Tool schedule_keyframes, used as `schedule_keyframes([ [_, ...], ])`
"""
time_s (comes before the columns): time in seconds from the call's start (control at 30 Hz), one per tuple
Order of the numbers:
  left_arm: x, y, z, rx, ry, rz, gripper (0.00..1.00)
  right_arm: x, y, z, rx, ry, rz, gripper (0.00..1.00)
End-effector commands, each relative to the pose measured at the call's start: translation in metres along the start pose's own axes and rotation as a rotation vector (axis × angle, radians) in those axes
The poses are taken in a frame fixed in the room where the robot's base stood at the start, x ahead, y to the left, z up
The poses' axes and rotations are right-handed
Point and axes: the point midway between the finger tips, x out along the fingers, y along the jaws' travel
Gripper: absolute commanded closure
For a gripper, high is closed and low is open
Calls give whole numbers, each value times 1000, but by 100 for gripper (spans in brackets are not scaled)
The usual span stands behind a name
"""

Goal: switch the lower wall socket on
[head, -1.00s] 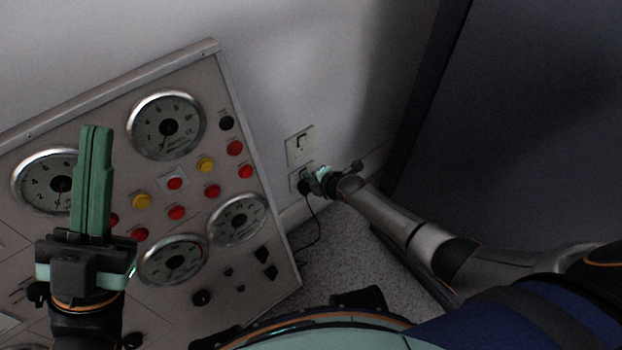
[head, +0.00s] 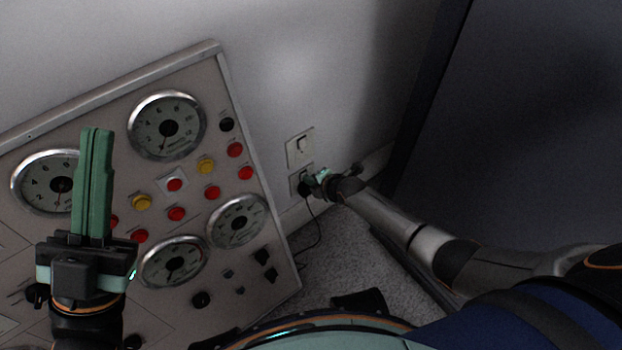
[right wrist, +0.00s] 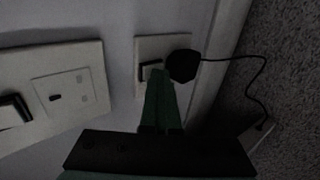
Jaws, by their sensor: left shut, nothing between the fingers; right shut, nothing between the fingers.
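The lower wall socket (head: 295,180) is a pale plate low on the wall, partly hidden by my right gripper. A black plug (right wrist: 183,66) with a cable sits in it. Its dark rocker switch (right wrist: 149,69) shows beside the plug in the right wrist view. My right gripper (right wrist: 157,73) is shut and empty, its green fingertips at the rocker's edge; I cannot tell whether they touch it. It also shows in the head view (head: 314,180). My left gripper (head: 96,132) is shut and empty, raised in front of the gauge panel, far from the socket.
An upper wall socket (head: 300,147) with its own rocker is just above the lower one. The gauge panel (head: 215,80) leans at the left. The plug's black cable (right wrist: 262,75) hangs to the floor. A dark grey surface (head: 540,120) stands at the right.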

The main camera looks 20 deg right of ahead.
Motion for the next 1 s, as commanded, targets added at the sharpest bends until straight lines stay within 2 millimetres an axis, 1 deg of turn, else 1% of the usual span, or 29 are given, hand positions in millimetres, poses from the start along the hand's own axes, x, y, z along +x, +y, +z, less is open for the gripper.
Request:
schedule_keyframes([
  [0.03,-2,1,2,1,0,1,100,3,4,1,0,-4,9,100],
  [0.23,-2,2,2,2,-1,8,100,3,4,1,1,-3,9,100],
  [0.4,-6,4,6,7,-2,12,100,6,0,1,-3,-3,10,100],
  [0.77,-5,4,5,7,-5,11,100,4,2,-1,0,0,12,100],
  [1.0,2,0,-1,5,-4,4,100,-3,12,-2,0,2,16,100],
])
